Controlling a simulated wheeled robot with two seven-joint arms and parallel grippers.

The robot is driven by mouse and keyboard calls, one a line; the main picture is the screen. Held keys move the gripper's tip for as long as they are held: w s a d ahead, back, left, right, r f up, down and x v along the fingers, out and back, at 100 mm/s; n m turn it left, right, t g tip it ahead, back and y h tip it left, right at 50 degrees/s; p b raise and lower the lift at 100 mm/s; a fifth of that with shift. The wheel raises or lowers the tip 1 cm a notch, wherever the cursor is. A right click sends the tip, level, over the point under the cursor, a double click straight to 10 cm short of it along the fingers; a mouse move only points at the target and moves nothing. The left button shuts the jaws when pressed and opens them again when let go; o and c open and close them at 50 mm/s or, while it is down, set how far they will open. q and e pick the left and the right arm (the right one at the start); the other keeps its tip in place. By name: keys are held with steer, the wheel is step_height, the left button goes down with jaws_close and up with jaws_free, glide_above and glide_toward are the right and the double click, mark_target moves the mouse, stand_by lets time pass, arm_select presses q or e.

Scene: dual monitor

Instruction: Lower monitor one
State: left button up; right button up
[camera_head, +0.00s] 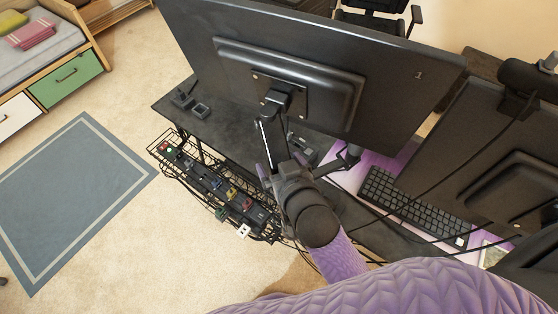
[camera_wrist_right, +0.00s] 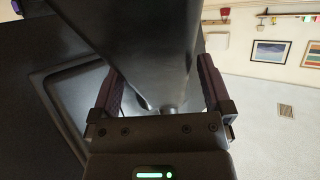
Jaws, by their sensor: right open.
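Monitor one (camera_head: 390,80) is a large black screen seen from behind, tilted in the picture, with a "1" on its back at the upper right. Its mount bracket (camera_head: 277,100) joins a post below the rear panel. My right gripper (camera_head: 282,165) is at the post, below the bracket. In the right wrist view its open fingers (camera_wrist_right: 160,80) stand on either side of a dark mount part (camera_wrist_right: 155,45). Whether either finger touches it I cannot tell. The lower post is partly hidden by my gripper. My left gripper is not in view.
A second monitor (camera_head: 480,150) stands at right, cables crossing near it. A keyboard (camera_head: 410,205) lies on the desk (camera_head: 225,125). A wire cable tray (camera_head: 180,168) with plugs hangs along the desk edge. Open floor and a blue rug (camera_head: 75,195) are at left.

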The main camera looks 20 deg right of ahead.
steer(key=shift+w+f, duration=0.25)
steer(key=shift+w, duration=0.45)
steer(key=shift+c, duration=0.3)
jaws_close()
